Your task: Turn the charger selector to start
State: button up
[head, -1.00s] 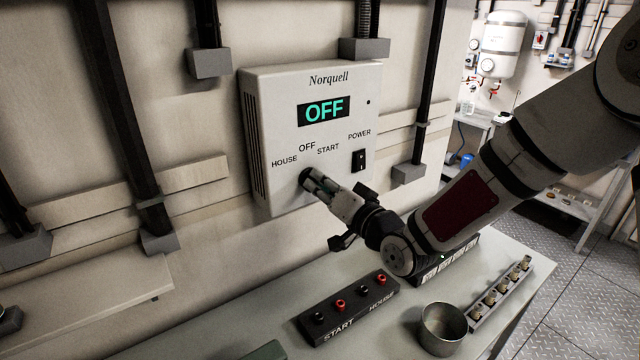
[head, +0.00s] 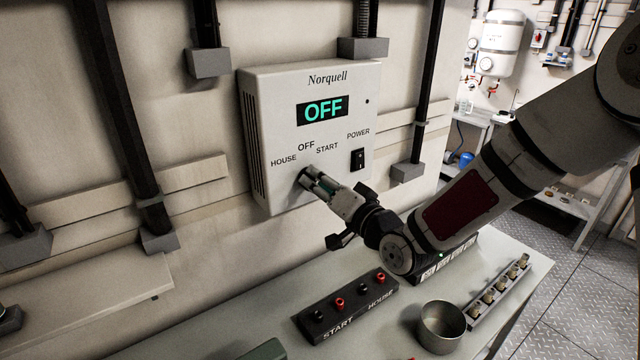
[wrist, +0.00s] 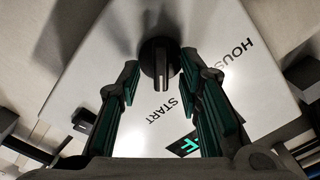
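The charger (head: 270,90) is a pale wall box marked Norquell, its display (head: 324,110) reading OFF. Its labels read HOUSE, OFF and START (head: 327,148). The selector is a black round knob (wrist: 160,58) with a raised ridge, seen in the wrist view. The ridge runs upright in that picture, with the START label (wrist: 165,109) below it; the exact setting is hard to tell. My gripper (wrist: 160,82) is open, its green-padded fingers on either side of the knob with gaps visible. In the head view my gripper (head: 311,181) mostly hides the knob.
A black POWER switch (head: 358,160) sits right of the labels. Below are a bench (head: 240,325), a black terminal block (head: 345,306) marked START and HOUSE, a metal cup (head: 441,328) and a rack of brass fittings (head: 497,293). Conduits run up the wall.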

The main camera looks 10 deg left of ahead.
jog(key=v, duration=1.2)
jog(key=s+d+r+n+g+h, duration=0.1)
jog(key=d+r+g+h, duration=0.1)
jog(key=d+h, duration=1.25)
jog(key=s+d+r+g, duration=0.1)
jog(key=s+d, duration=0.2)
jog(key=s, duration=0.4)
jog(key=s+d+r+m+g, duration=0.1)
jog(key=s+d+r+g, duration=0.1)
jog(key=s, duration=0.5)
jog(key=s+d+r+g+y, duration=0.1)
jog(key=s+d+r, duration=0.1)
jog(key=s+d, duration=0.2)
jog(key=s, duration=0.2)
jog(key=shift+s+d+b, duration=0.4)
jog(key=shift+r, duration=0.1)
